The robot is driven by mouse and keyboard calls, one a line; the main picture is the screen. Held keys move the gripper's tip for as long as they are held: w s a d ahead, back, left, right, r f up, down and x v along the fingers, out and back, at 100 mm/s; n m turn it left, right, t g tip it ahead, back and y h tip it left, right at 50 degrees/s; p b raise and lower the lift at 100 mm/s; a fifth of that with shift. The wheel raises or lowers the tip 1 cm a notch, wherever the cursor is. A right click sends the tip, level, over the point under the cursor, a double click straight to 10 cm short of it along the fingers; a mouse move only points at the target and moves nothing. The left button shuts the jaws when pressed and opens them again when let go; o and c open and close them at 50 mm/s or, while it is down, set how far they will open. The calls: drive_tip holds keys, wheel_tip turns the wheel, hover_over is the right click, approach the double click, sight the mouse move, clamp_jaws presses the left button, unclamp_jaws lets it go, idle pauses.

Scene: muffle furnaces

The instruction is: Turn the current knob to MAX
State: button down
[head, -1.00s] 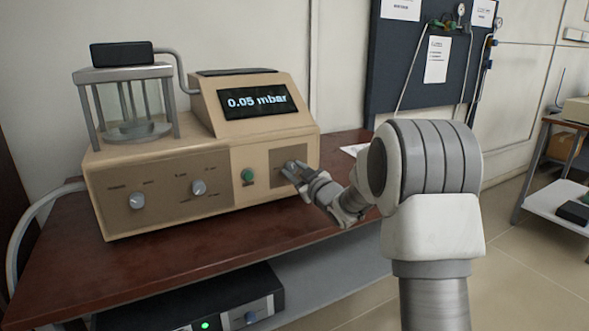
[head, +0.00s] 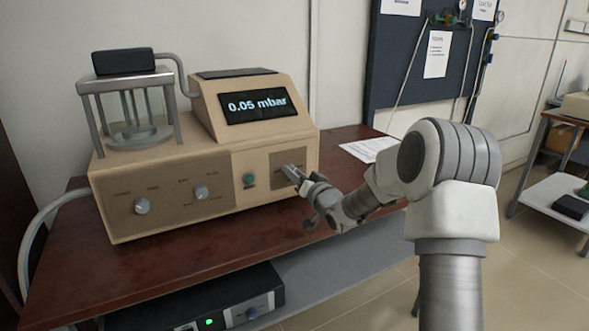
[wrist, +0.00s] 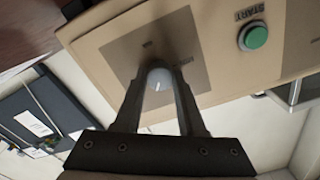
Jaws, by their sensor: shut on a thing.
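The beige device (head: 160,220) with a display (head: 254,105) reading "0.05 mbar" stands on the table. The current knob (wrist: 159,80) is a round, pale knob with a light pointer line, on a brown panel (wrist: 178,48) at the right of the device's front. My gripper (head: 294,172) reaches this panel from the right in the head view and hides the knob there. In the wrist view my gripper's two fingers (wrist: 158,88) stand on either side of the knob, shut on it. The small labels around the knob are too blurred to read.
A green START button (wrist: 254,36) sits beside the knob's panel. Two other knobs (head: 141,206) (head: 201,192) are further left on the front. A paper (head: 368,149) lies on the brown table (head: 180,258). A black unit (head: 195,300) is on the shelf below.

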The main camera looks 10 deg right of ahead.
drive_tip(key=shift+m+p, duration=2.4)
drive_tip(key=shift+m, duration=2.6)
drive_tip(key=shift+f, duration=0.1)
drive_tip(key=c, duration=0.5)
unclamp_jaws()
drive_tip(key=p+v, duration=0.1)
drive_tip(key=v, duration=1.6)
drive_tip(key=shift+s+p, duration=0.25)
drive_tip(key=shift+p, duration=0.1)
